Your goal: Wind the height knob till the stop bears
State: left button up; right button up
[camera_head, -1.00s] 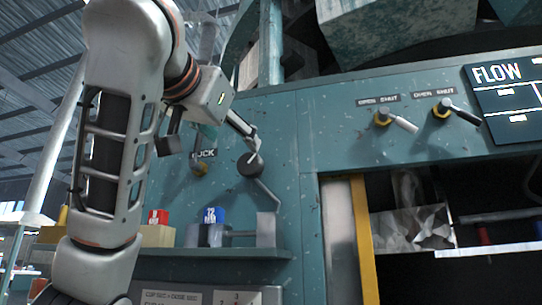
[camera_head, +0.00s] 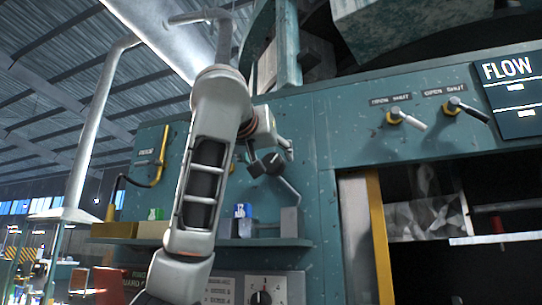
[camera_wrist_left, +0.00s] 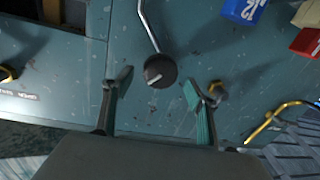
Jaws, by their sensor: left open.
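A dark round knob (camera_wrist_left: 160,71) with a white pointer mark sits on the teal panel (camera_wrist_left: 75,85), with a bent grey rod (camera_wrist_left: 148,26) beside it. The knob also shows in the head view (camera_head: 273,163), partly covered by my gripper. My left gripper (camera_wrist_left: 160,87) is open, one finger toward each side of the knob, with nothing held. I cannot tell whether the fingers touch it. Below the knob in the head view, a grey upright plate (camera_head: 289,221) stands on the shelf. Which part is the stop is not clear. My right gripper is out of view.
A blue-topped block (camera_head: 243,211) stands on the shelf (camera_head: 265,242), close to my left forearm. Open/shut levers (camera_head: 407,120) and a FLOW board (camera_head: 512,95) are at right. A yellow pipe (camera_head: 160,160) runs down the panel at left.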

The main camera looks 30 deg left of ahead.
aim_at(275, 164)
pick_arm(q)
jog(key=shift+p+x, duration=0.3)
jog(key=shift+x, duration=1)
jog(key=c, duration=1.1)
jog(key=shift+d+f+m, duration=0.1)
jog(key=shift+m, duration=0.3)
jog(key=shift+m+b, duration=0.3)
jog(key=shift+m, duration=0.7)
jog(key=shift+m+t, duration=0.3)
jog(key=shift+m, duration=2.3)
